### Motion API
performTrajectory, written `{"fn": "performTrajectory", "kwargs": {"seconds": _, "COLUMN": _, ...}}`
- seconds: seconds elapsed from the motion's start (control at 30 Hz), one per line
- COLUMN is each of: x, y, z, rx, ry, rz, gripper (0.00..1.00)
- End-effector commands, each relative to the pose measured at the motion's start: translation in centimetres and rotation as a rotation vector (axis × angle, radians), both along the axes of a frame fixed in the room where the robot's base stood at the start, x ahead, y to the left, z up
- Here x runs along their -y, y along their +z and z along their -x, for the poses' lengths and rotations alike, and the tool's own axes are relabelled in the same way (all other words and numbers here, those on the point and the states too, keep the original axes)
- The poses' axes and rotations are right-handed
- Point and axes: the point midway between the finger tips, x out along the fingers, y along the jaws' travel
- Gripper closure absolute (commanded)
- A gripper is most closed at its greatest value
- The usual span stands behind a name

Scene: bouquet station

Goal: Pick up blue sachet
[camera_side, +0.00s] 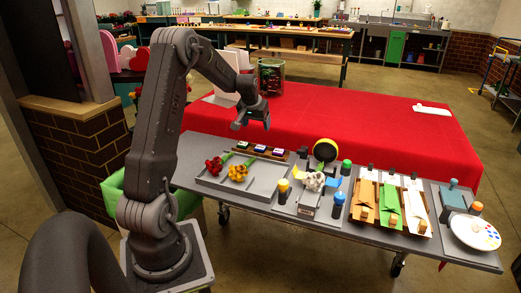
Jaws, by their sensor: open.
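A flat blue piece (333,184) lies farther right, beside a white crumpled bundle (313,181). My gripper touches none of these.
A grey tray (218,181) holds red flowers (214,166) and yellow flowers (238,172). Capped posts, yellow (283,186), blue (339,199) and green (346,165), stand around the middle. A yellow-black disc (325,150) stands behind. Wooden racks (418,227) and a white palette (476,232) fill the right.

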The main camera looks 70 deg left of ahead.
Motion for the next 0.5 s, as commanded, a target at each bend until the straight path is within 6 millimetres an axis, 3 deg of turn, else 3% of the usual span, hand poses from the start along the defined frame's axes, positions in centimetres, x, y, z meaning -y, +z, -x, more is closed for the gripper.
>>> {"fn": "performTrajectory", "kwargs": {"seconds": 0.3, "x": -1.5, "y": -5.6, "z": -1.6, "rx": -0.002, "ry": -0.003, "rz": 0.002, "gripper": 0.23}}
{"fn": "performTrajectory", "kwargs": {"seconds": 0.5, "x": -1.9, "y": -6.9, "z": -2.0, "rx": 0.0, "ry": -0.003, "rz": 0.0, "gripper": 0.23}}
